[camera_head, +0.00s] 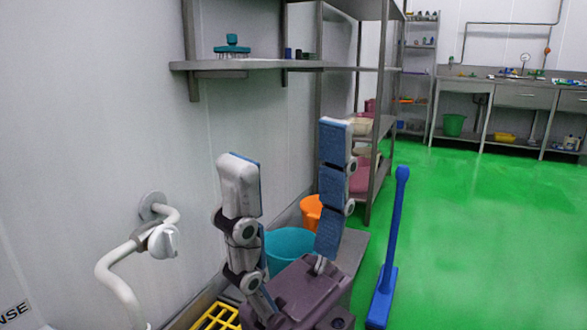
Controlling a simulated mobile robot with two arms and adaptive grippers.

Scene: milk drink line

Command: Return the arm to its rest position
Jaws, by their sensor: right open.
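My right gripper (287,145) stands in the middle of the head view with its two fingers pointing up. The fingers have blue pads and are spread wide apart, with nothing between them. The dark purple-brown gripper body is at the bottom centre. The rest of the right arm is hidden below the frame. My left gripper is not in view.
A wall shelf (255,65) with a teal brush (232,47) is behind the gripper. A teal bucket (290,247) and an orange bucket (311,211) stand behind it. A white pipe (118,280) is left, a blue long-handled tool (391,245) right. Green floor (480,240) is clear.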

